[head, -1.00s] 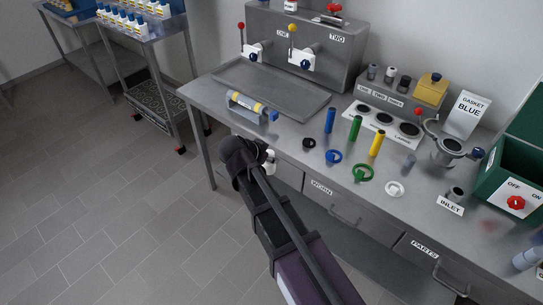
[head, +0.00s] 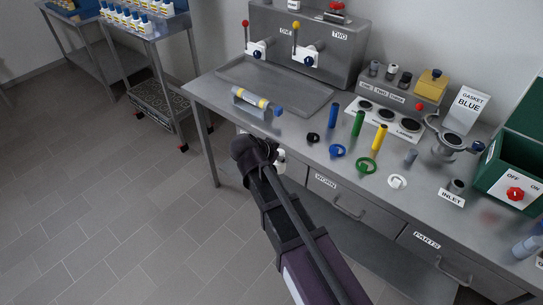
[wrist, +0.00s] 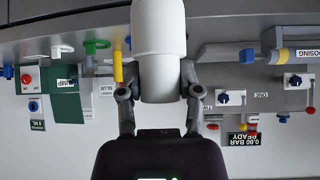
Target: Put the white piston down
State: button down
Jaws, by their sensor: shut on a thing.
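The white piston (wrist: 158,35) is a thick white cylinder with a wider upper part in the wrist view. My gripper (wrist: 160,92) is shut on its narrower part, one finger on each side. In the head view my gripper (head: 268,154) is by the bench's front edge, below the syringe-like cylinder. Only a small white bit of the piston (head: 281,156) shows there, the rest hidden by my arm. I cannot tell from these frames how high the piston is relative to the bench top.
A shallow tray (head: 270,88) lies behind. Drawers are below the front edge.

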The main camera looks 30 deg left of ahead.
jog(key=w+d+m+h, duration=0.1)
jog(key=w+d, duration=0.3)
jog(key=d, duration=0.5)
jog(key=w+d+m+g+h, duration=0.15)
jog(key=w+d, duration=0.25)
jog(key=d, duration=0.4)
jog(key=w+d+m+t+h, duration=0.15)
jog(key=w+d, duration=0.25)
jog(key=d, duration=0.5)
jog(key=d+m+g+h, duration=0.1)
jog(key=d+m+g, duration=0.2)
jog(key=d, duration=2.2)
jog(key=shift+w+d+m, duration=0.2)
jog(key=shift+d+m, duration=0.05)
jog(key=shift+m, duration=0.35)
jog(key=shift+a, duration=0.15)
